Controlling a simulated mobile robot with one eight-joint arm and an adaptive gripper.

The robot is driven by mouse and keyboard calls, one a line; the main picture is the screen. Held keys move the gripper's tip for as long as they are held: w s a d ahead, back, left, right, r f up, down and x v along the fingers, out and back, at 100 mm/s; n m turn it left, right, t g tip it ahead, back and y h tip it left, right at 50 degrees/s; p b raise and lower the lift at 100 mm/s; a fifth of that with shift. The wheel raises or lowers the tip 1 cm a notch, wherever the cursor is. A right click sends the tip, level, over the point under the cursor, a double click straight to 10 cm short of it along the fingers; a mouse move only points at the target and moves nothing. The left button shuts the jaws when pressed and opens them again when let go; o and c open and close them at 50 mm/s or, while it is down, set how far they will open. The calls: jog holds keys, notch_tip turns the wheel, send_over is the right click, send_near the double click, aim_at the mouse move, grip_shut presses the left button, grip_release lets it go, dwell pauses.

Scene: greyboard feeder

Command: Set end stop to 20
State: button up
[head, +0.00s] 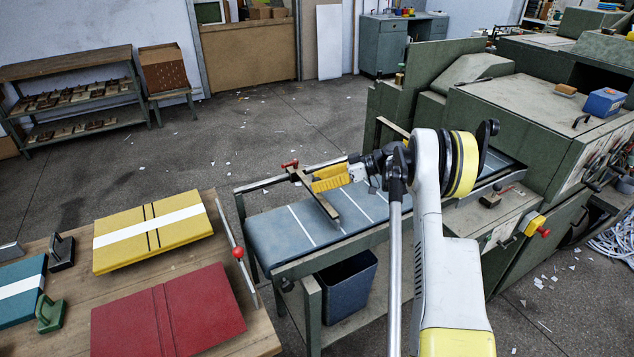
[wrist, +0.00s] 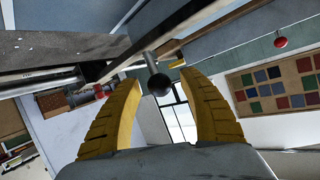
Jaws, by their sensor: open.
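The end stop looks to be the brownish crossbar (head: 322,200) lying over the blue-grey feeder belt (head: 275,238). A red knob (head: 290,164) sits at its far end by the rail. My gripper (head: 315,180) has yellow fingers and is beside the bar, above the belt. In the wrist view my gripper (wrist: 165,85) is open, with a dark ball knob (wrist: 158,84) on a short stem between or just beyond the fingertips. I cannot tell whether a finger touches it. A red knob also shows left of the fingers (wrist: 100,91). No scale numbers are readable.
White lines cross the belt. A wooden table (head: 262,335) at front left holds a yellow board (head: 185,220) and a red one (head: 205,305). A red-balled lever (head: 238,253) stands at its edge. A dark bin (head: 346,285) is under the feeder. The green machine (head: 520,120) bounds the right.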

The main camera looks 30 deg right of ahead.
jog(key=v, duration=1.2)
jog(key=s+a+r+m+g+h, duration=0.1)
jog(key=s+a+r+m+h, duration=0.2)
jog(key=a, duration=0.4)
jog(key=s+a+r+m+h, duration=0.1)
jog(key=s+a+r, duration=0.1)
jog(key=a+r, duration=0.45)
jog(key=s+a+r+m+g+h, duration=0.1)
jog(key=s+a+r+m+h, duration=0.15)
jog(key=a, duration=0.55)
jog(key=s+a+f+m+t+h, duration=0.1)
jog(key=s+a, duration=0.3)
jog(key=s, duration=0.7)
jog(key=s+a+f+m+t+h, duration=0.1)
jog(key=s+a+h, duration=0.3)
jog(key=s, duration=0.8)
jog(key=shift+f+m+t, duration=0.3)
jog(key=shift+f+m, duration=0.35)
jog(key=shift+f, duration=0.1)
